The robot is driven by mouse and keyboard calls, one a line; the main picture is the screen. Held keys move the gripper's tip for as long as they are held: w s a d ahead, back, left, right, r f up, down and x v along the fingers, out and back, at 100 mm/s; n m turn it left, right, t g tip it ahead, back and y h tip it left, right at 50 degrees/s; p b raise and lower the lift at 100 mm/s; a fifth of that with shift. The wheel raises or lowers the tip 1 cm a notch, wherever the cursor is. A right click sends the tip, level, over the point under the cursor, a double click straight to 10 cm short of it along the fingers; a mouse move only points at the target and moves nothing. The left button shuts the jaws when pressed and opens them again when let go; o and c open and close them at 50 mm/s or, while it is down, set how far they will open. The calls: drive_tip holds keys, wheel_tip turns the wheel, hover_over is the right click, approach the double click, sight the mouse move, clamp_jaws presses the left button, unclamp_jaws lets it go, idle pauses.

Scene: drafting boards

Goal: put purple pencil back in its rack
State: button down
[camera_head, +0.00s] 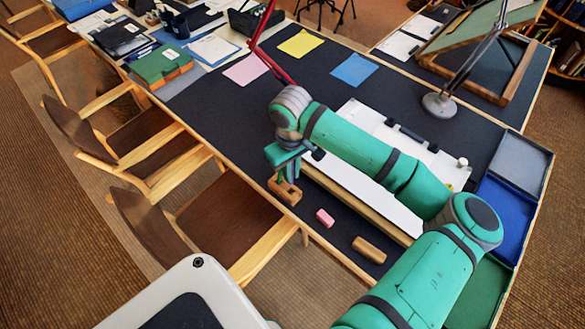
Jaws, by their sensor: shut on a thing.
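My gripper (288,177) is at the near edge of the dark desk, pointing down just above a small wooden rack (286,192). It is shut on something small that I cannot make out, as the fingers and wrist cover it. I cannot pick out the purple pencil for certain in this view. The rack is a light brown block with a dark opening, partly behind the gripper. I cannot tell whether the held thing touches the rack.
A pink eraser (325,217) and a wooden block (369,250) lie to the right, along the near edge. A white drawing board (352,182) lies behind under my arm. A lamp base (440,104) and trays (503,212) stand right. Chairs (225,215) line the left side.

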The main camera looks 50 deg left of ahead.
drive_tip(key=shift+f, duration=3.2)
drive_tip(key=shift+f, duration=0.4)
drive_tip(key=c, duration=1.7)
unclamp_jaws()
drive_tip(key=shift+c, duration=0.2)
wheel_tip(320, 180, up, 11)
drive_tip(key=shift+f, duration=0.1)
